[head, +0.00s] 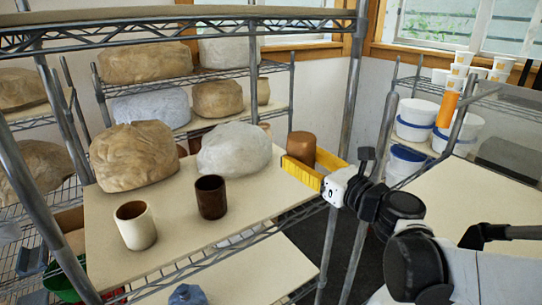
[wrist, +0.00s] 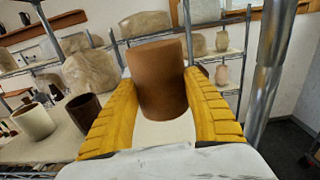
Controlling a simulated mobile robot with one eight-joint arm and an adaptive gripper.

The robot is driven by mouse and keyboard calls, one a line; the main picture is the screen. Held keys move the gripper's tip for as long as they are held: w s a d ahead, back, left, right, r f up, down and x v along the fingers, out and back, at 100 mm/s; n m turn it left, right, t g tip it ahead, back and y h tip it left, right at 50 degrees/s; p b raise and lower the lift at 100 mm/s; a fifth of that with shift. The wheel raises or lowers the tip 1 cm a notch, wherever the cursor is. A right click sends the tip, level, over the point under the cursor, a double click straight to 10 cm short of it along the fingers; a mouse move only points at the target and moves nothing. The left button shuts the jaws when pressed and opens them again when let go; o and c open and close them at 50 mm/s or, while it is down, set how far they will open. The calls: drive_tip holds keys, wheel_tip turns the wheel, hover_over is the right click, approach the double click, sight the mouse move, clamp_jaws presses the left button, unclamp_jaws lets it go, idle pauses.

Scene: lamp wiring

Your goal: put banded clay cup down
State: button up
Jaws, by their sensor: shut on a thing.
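The banded clay cup (head: 301,146), a brown cylinder, is upright between the yellow fingers of my gripper (head: 306,170) at the right end of the middle shelf board. It also shows in the wrist view (wrist: 160,75), where my gripper (wrist: 159,85) is shut on it, one ribbed finger on each side. Banding is hard to make out. A pale surface shows below the cup; whether its base touches the board cannot be told.
The shelf board (head: 105,235) also holds a cream cup (head: 136,232), a dark brown cup (head: 211,200), a tan wrapped lump (head: 133,155) and a whitish wrapped lump (head: 233,150). A metal post (head: 350,90) stands close to the right. Bare board lies right of the dark cup.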

hover_over(272, 189)
drive_tip(key=f, duration=0.4)
drive_tip(key=shift+d+f, duration=0.25)
drive_tip(key=shift+f, duration=0.15)
drive_tip(key=shift+a+f, duration=0.1)
drive_tip(key=shift+a, duration=0.1)
drive_tip(key=f, duration=0.4)
drive_tip(key=shift+w, duration=0.2)
drive_tip(key=shift+f, duration=0.15)
drive_tip(key=shift+s, duration=0.15)
drive_tip(key=shift+f, duration=0.15)
drive_tip(key=o, duration=1.3)
